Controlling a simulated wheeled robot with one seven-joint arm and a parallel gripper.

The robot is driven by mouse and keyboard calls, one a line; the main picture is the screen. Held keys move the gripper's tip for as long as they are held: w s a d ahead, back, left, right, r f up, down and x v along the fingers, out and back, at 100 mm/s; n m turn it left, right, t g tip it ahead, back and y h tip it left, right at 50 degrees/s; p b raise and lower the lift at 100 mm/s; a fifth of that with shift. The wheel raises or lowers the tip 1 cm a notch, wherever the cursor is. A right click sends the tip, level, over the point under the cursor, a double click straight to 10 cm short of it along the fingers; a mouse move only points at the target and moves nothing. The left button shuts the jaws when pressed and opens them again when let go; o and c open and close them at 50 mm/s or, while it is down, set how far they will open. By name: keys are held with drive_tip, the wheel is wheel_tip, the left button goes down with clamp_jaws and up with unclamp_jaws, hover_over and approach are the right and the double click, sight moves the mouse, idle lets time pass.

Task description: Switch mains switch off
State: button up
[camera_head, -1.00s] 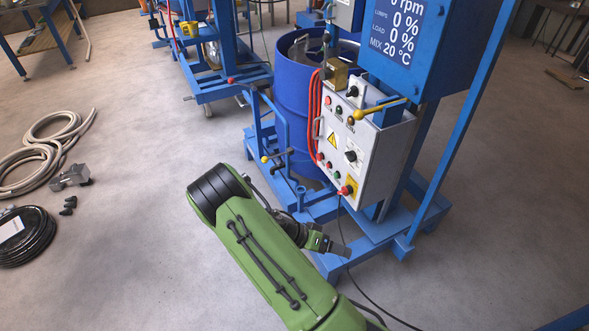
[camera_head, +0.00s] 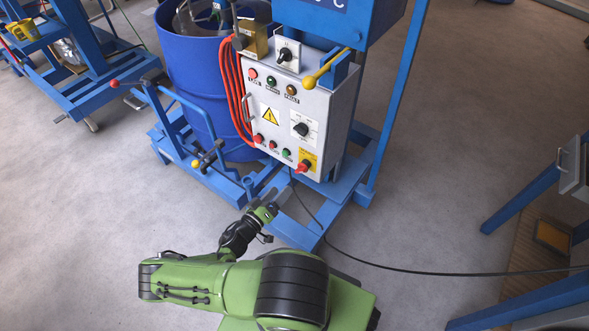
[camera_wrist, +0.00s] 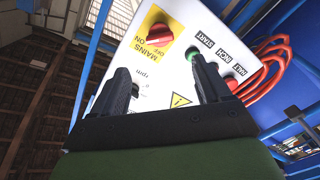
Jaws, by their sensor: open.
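The mains switch (camera_head: 303,167) is a red rotary knob on a yellow plate at the lower right of the white control panel (camera_head: 283,111). In the wrist view the red knob (camera_wrist: 160,33) shows upper centre, beside the printed words MAINS ON and OFF. My gripper (camera_head: 276,192) is in front of and below the panel, to the lower left of the switch. In the wrist view its two dark fingers (camera_wrist: 163,78) are apart with nothing between them. The knob lies beyond the fingertips, and I see no contact with it.
The panel also carries a green start button (camera_wrist: 191,53), other buttons and a dark selector (camera_head: 301,129). Orange cables (camera_head: 233,92) run at its left beside a blue drum (camera_head: 200,90). A yellow-knobbed lever (camera_head: 326,68) sticks out above. Blue frame beams (camera_head: 292,232) lie below.

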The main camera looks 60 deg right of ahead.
sight(298, 172)
drive_tip(key=d, duration=0.4)
drive_tip(key=s+d+b, duration=0.1)
drive_tip(key=d, duration=0.2)
drive_tip(key=s+d+b, duration=0.1)
drive_tip(key=d, duration=0.3)
drive_tip(key=shift+d, duration=0.35)
drive_tip(key=shift+c, duration=0.2)
drive_tip(key=c, duration=0.9)
